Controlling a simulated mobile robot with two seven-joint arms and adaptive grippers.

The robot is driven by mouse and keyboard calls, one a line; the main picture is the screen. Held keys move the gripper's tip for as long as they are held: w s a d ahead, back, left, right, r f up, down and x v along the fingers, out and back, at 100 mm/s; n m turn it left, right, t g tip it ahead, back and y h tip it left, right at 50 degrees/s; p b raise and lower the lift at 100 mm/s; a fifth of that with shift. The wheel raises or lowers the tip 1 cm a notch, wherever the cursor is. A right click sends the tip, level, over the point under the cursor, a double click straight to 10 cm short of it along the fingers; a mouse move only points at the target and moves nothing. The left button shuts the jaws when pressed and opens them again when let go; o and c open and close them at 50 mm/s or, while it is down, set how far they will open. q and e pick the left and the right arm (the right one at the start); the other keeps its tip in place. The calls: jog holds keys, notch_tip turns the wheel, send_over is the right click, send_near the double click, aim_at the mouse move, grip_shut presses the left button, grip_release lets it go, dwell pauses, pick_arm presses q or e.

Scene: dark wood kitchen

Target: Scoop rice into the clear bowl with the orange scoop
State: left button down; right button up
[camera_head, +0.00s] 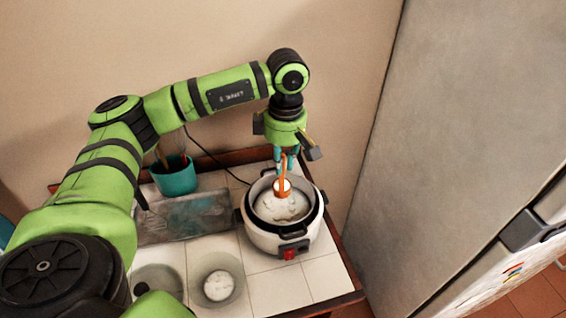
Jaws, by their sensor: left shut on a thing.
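My left gripper (287,159) points down over the rice cooker and is shut on the upright handle of the orange scoop (282,187). The scoop's cup is low in the mouth of the white rice cooker (262,240), just over or touching the white rice (283,208); I cannot tell which. White shows inside the cup. The clear bowl (200,270) stands on the tiles to the left of the cooker, with a small white heap, which looks like rice (219,286), at its bottom. My right gripper is not in view.
A second round bowl (170,271) sits left of the clear bowl, partly hidden by my arm. A grey tray (195,216) and a teal pot (175,181) with utensils stand behind. The wall is at the back and a large grey fridge (450,130) at the right.

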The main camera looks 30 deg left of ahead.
pick_arm(q)
jog(key=shift+s+d+r, duration=0.1)
jog(key=shift+s+r, duration=0.05)
jog(key=shift+r, duration=1.1)
jog(key=shift+s+d+r, duration=0.1)
jog(key=shift+r, duration=1.15)
